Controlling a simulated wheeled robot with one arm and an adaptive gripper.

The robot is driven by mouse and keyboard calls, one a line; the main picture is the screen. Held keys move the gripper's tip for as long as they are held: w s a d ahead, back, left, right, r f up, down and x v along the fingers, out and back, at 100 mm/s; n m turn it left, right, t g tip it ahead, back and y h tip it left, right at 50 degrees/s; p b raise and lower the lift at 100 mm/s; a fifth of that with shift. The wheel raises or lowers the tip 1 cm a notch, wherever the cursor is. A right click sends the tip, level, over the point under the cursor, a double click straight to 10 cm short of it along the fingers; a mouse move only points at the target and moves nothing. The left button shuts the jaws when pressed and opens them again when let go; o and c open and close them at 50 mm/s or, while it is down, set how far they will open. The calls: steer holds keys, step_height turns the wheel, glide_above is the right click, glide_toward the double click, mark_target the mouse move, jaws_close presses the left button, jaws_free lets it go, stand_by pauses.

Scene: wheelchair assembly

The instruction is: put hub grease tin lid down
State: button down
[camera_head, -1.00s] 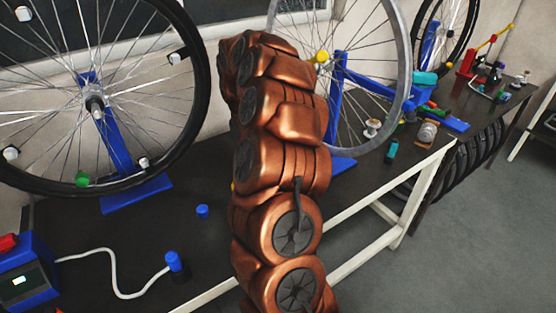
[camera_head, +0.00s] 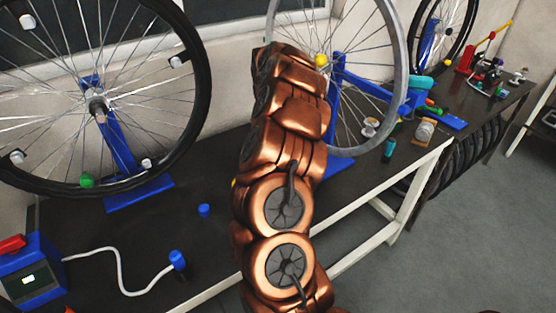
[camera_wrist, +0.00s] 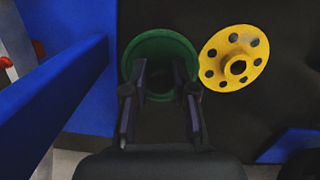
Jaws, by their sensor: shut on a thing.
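A round dark green piece (camera_wrist: 160,40), which I take to be the hub grease tin lid, shows in the wrist view between the two fingers of my gripper (camera_wrist: 160,78). The fingers are shut on it at its left and right sides. Its centre looks dark, and I cannot tell whether its underside touches the black surface. In the head view my own copper arm hides the gripper and the lid. I cannot make out the tin itself in either view.
A yellow disc with holes (camera_wrist: 234,58) lies close to the right of the lid. A blue stand part (camera_wrist: 60,90) runs along the left in the wrist view. In the head view, the dark bench (camera_head: 130,240) holds wheels on blue stands (camera_head: 120,150) and a small blue cap (camera_head: 204,210).

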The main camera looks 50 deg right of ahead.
steer(key=shift+f+p, duration=0.6)
steer(key=shift+f, duration=1.15)
steer(key=shift+d+f+p, duration=0.2)
steer(key=shift+f+p, duration=0.05)
steer(key=shift+p, duration=0.05)
steer(key=shift+f, duration=0.15)
steer(key=shift+f, duration=0.2)
steer(key=c, duration=0.9)
jaws_free()
steer(key=shift+r, duration=0.1)
steer(key=shift+r, duration=0.1)
steer(key=r+b, duration=0.1)
steer(key=r, duration=0.3)
steer(key=w+r+b, duration=0.1)
steer(key=r, duration=0.3)
steer(key=r+b, duration=0.1)
steer(key=r, duration=0.3)
steer(key=shift+w, duration=0.2)
